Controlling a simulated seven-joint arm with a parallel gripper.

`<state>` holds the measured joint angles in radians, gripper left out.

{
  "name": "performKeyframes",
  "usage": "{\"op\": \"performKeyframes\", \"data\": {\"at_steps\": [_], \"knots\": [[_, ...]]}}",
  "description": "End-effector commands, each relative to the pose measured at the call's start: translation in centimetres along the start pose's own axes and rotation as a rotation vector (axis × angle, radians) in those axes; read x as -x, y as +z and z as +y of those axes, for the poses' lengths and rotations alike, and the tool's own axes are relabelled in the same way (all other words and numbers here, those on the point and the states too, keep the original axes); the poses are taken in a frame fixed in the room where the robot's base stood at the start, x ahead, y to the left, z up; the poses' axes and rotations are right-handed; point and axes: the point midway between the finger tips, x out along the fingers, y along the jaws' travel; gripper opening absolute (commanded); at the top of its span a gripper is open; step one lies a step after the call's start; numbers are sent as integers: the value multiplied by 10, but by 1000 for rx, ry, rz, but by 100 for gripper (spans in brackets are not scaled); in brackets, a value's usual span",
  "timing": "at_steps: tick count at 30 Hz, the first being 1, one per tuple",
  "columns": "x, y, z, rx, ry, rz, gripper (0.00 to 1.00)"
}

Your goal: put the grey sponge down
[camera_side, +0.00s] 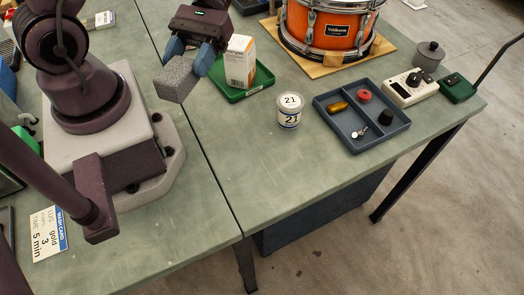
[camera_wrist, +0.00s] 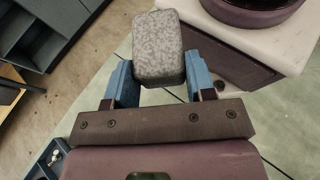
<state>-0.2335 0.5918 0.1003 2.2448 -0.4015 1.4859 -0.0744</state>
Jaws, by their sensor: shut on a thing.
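The grey sponge (camera_side: 176,79) is a speckled block, tilted, held between the blue fingers of my gripper (camera_side: 190,62). In the wrist view the sponge (camera_wrist: 158,48) sits between the two blue fingertips of my gripper (camera_wrist: 158,78), one against each side. My gripper is shut on it. In the side view the sponge appears in front of the bench top, left of the green tray (camera_side: 236,91). I cannot tell how high it is above the bench.
A white-and-orange box (camera_side: 240,62) stands in the green tray. A tin marked 21 (camera_side: 289,110) stands right of it. A blue-grey divided tray (camera_side: 340,139) holds small parts. An orange drum (camera_side: 330,24) is behind. The bench top (camera_side: 240,150) left of the tin is clear.

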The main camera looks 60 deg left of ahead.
Motion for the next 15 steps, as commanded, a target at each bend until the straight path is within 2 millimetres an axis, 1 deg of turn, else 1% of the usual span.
{"op": "performKeyframes", "data": {"at_steps": [1,3,6,9,15], "knots": [[-6,9,14,34,90,2,28],[-11,20,36,86,216,2,28],[-15,33,60,146,361,4,28],[-15,43,78,190,468,4,28],[-11,59,104,254,625,4,28]]}}
